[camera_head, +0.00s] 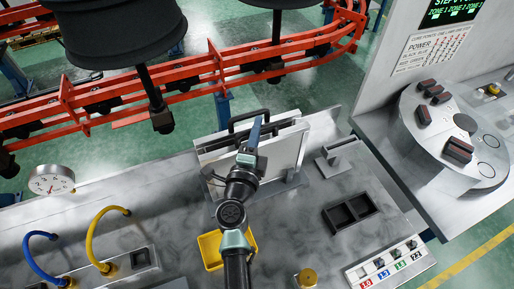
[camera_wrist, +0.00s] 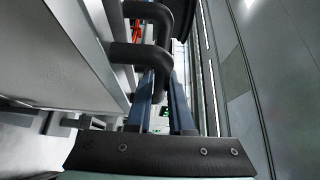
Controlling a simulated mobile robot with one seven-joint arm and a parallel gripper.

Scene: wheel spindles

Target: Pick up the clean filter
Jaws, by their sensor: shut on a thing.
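Two flat, pale filter panels (camera_head: 286,150) stand upright side by side in a holder at the back of the grey bench in the head view. Black handles (camera_head: 248,117) rise from their top edges. I cannot tell by looks which panel is the clean filter. My gripper (camera_head: 257,130) is above the panels, its blue fingers at the handles. In the wrist view the fingers (camera_wrist: 165,100) are shut on a black handle (camera_wrist: 142,56), with a second handle bar (camera_wrist: 150,12) beyond it. The exact contact is partly hidden.
A yellow bin (camera_head: 210,251) is beside my arm. A metal bracket (camera_head: 338,150) and a black two-slot tray (camera_head: 350,213) stand to the right. A gauge (camera_head: 51,182) and looped hoses (camera_head: 92,240) are at left. An orange conveyor rail (camera_head: 190,85) runs behind the bench.

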